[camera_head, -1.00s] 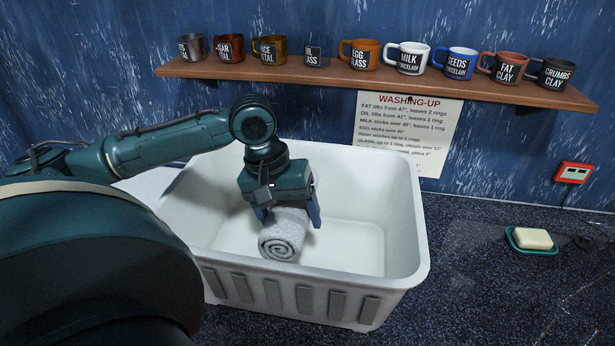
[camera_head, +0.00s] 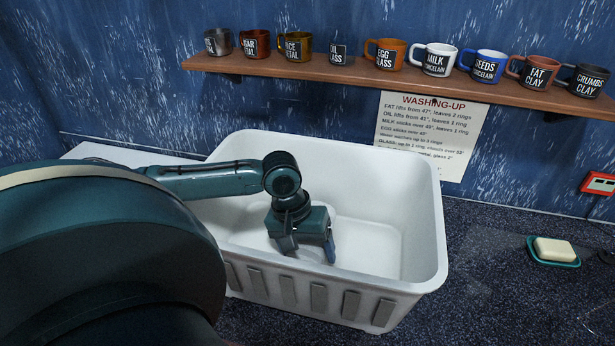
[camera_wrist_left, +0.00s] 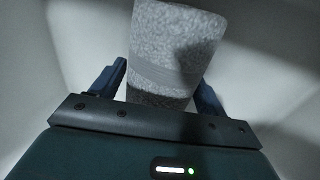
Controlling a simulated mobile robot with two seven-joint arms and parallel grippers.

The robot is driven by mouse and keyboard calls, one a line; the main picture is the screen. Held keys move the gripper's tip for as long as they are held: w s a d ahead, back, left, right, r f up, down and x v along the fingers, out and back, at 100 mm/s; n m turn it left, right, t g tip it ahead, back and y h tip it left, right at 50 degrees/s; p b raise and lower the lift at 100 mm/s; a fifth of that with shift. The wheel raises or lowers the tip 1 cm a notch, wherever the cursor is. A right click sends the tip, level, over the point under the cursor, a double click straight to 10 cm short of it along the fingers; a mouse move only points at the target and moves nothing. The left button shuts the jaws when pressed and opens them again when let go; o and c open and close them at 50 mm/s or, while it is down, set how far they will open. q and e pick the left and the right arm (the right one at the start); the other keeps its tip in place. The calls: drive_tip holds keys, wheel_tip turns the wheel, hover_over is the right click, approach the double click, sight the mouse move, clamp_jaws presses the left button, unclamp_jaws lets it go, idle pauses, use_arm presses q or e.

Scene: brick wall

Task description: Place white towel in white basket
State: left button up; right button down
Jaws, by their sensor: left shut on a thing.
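The white basket (camera_head: 425,255) stands on the dark speckled counter, open at the top. My left gripper (camera_head: 308,255) is down inside the basket, its fingers pointing downward near the front wall. In the left wrist view the white towel (camera_wrist_left: 175,50), a rolled grey-white terry roll with a band, sits between the two fingers of the left gripper (camera_wrist_left: 160,85), which is shut on it. In the head view the basket's front wall hides the towel. Whether the towel touches the basket floor I cannot tell. My right gripper is not in view.
A wooden shelf (camera_head: 400,80) with several labelled mugs runs along the blue wall above the basket. A washing-up notice (camera_head: 430,135) hangs under it. A soap bar (camera_head: 554,250) lies in a teal dish to the right. A red-framed wall device (camera_head: 598,184) is at far right.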

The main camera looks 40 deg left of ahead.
use_arm(q)
drive_tip(key=shift+f, duration=0.15)
drive_tip(key=o, duration=1.1)
drive_tip(key=v, duration=1.1)
drive_tip(key=shift+a+r, duration=0.1)
drive_tip(key=shift+r, duration=0.55)
